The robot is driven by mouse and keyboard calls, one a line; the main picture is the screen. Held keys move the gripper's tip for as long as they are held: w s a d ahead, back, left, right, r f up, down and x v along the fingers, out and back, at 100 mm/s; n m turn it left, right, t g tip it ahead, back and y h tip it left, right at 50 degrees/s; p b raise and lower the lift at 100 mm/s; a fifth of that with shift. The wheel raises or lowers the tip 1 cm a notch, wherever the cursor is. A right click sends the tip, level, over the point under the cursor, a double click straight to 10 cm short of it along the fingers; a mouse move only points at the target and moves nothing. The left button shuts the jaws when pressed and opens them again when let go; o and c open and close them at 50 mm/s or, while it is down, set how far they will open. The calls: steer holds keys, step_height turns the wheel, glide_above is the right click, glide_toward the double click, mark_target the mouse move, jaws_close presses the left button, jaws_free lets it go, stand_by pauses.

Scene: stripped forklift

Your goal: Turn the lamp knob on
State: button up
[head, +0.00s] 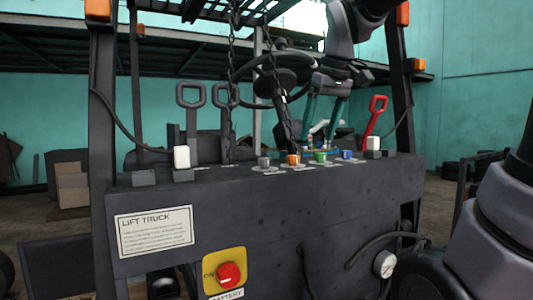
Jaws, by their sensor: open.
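A row of small knobs stands on top of the dark forklift console (400,172): a grey knob (263,162), an orange knob (293,160), a green knob (320,157) and a blue knob (346,155). Their labels are too small to read, so I cannot tell which is the lamp knob. My gripper (319,127) hangs above and behind the row, over the green and blue knobs. Its two teal fingers are apart and point down. It holds nothing that I can make out and appears clear of the knobs.
A red handle (375,115) stands right of my gripper. Grey loop handles (190,95) stand to the left. Chains (232,80) hang near the steering wheel. White-topped blocks (181,157) sit on the console.

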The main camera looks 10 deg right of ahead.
mark_target(265, 158)
steer(key=w+a+r+n+g+h, duration=0.2)
steer(key=w+a+r+n+g, duration=0.2)
steer(key=w+a+n, duration=0.7)
steer(key=shift+m, duration=0.6)
steer(key=f, duration=0.3)
steer(key=s+f, duration=0.1)
steer(key=f, duration=0.6)
steer(key=shift+s+a+f, duration=0.25)
steer(key=shift+a+f, duration=0.05)
jaws_close()
